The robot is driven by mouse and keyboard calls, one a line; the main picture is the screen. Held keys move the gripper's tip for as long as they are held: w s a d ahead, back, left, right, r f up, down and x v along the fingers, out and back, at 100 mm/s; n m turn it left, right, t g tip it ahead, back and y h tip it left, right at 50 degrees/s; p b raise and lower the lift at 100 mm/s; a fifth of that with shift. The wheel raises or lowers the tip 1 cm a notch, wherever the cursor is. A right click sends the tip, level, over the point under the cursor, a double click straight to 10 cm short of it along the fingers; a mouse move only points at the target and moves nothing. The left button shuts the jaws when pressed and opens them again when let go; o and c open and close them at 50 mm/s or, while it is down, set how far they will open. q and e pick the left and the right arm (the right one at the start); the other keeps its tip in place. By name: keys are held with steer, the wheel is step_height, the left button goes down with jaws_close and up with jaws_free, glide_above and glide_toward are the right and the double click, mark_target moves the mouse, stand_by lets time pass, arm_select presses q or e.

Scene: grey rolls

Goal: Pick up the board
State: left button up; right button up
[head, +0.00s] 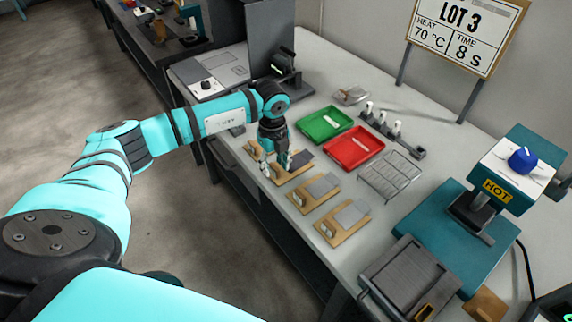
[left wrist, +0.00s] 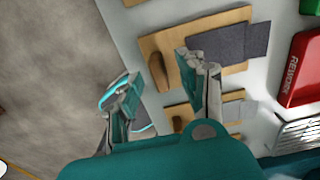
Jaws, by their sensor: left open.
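Several wooden boards with grey sheets lie in a row on the table. The far board (head: 297,170) has a dark grey sheet and is partly hidden by my left gripper (head: 277,167). The middle board (head: 305,198) and near board (head: 330,233) carry lighter grey sheets. In the left wrist view, the dark-sheet board (left wrist: 215,28) has a brown peg-like piece (left wrist: 157,71) at its left end. My left gripper (left wrist: 160,90) is open and empty, one finger over that board, the other beyond its left end. Whether it touches is unclear. My right gripper is not in view.
A green tray (head: 324,134) and a red tray (head: 374,138) stand behind the boards. A wire rack (head: 390,177) is to their right. A teal press (head: 440,225) marked HOT stands at the right. The table's front edge runs close to the boards.

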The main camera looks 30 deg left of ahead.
arm_select(q)
steer(key=shift+f, duration=0.85)
steer(key=shift+c, duration=0.5)
jaws_close()
steer(key=shift+r, duration=0.15)
